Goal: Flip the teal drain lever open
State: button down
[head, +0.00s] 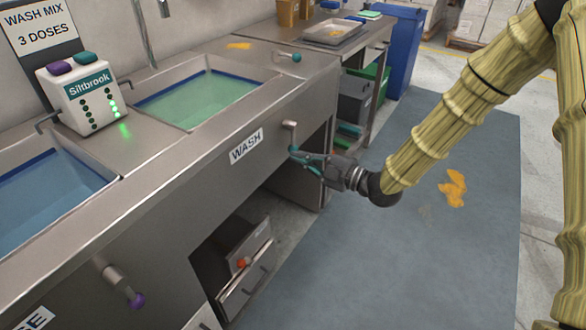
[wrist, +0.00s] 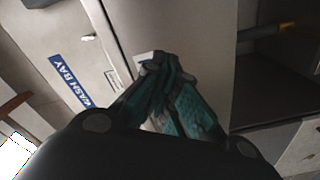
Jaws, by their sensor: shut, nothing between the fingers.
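A lever fitting (head: 289,127) sticks out of the bench front, right of the WASH label. Its lower end is teal or lies behind my teal fingertips; I cannot tell which. My gripper (head: 294,153) is shut, with its fingertips right at this lower end; contact is unclear. In the wrist view my shut fingers (wrist: 156,62) point at a grey metal face, and they hide most of what is at their tips. The wash basin (head: 205,95) holds green liquid.
A purple-knobbed lever (head: 122,287) is on the bench front at left. A Siltbrook dispenser (head: 88,98) stands between the basins. An open drawer (head: 245,275) is below. The grey floor mat (head: 400,250) has orange spills. A blue bin (head: 402,50) stands behind.

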aim_at(293, 139)
jog(key=s+d+f+n+t+b, duration=0.1)
jog(key=d+f+n+b, duration=0.2)
jog(key=d+f, duration=0.1)
jog(key=shift+d+f+h, duration=0.15)
jog(key=shift+f+h, duration=0.25)
jog(key=shift+f, duration=0.45)
jog(key=w+a, duration=0.2)
jog(key=w, duration=0.1)
jog(key=w+a+b, duration=0.1)
jog(key=w+a, duration=0.1)
jog(key=w, duration=0.1)
jog(key=w+a+f, duration=0.1)
jog(key=w+a, duration=0.2)
jog(key=shift+w, duration=0.15)
